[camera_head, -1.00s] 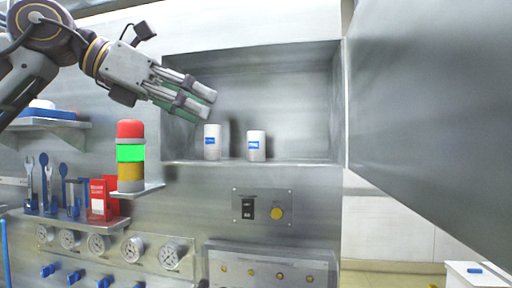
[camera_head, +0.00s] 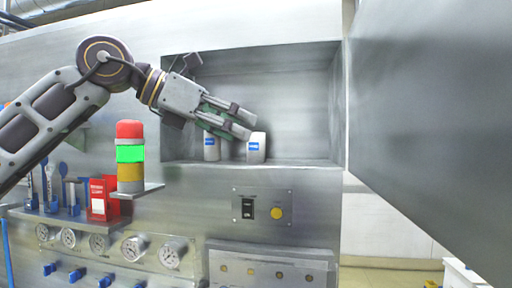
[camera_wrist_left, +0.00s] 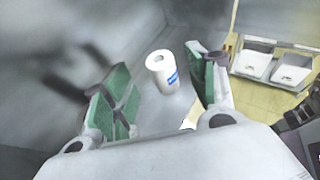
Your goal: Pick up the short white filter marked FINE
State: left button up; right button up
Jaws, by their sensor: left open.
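Two white filters with blue labels stand upright in the metal recess. In the left wrist view, one white filter (camera_wrist_left: 161,71) shows ahead between the open green-padded fingers, apparently not gripped. My right gripper is not in view.
The recess floor edge (camera_head: 300,163) runs below the filters. A large metal door panel (camera_head: 430,120) stands at the right. A red-green-yellow signal tower (camera_head: 130,154) on a small shelf stands below my left arm. The recess's right side is clear.

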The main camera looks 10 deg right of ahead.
aim_at(256, 136)
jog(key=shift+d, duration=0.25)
pick_arm(q)
jog(key=shift+w+d+f, duration=0.1)
jog(key=shift+d+f, duration=0.05)
jog(key=shift+d, duration=0.25)
jog(key=p+x, duration=0.1)
jog(key=x, duration=0.2)
jog(key=shift+w+d+f, duration=0.1)
jog(key=shift+d, duration=0.2)
jog(key=shift+w+d+f, duration=0.15)
jog(key=shift+d+f, duration=0.1)
jog(key=shift+d, duration=0.15)
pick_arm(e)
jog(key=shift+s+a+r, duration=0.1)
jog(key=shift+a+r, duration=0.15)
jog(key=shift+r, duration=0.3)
pick_arm(q)
jog(key=shift+c, duration=0.5)
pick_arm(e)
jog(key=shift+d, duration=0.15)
pick_arm(q)
jog(key=c, duration=1)
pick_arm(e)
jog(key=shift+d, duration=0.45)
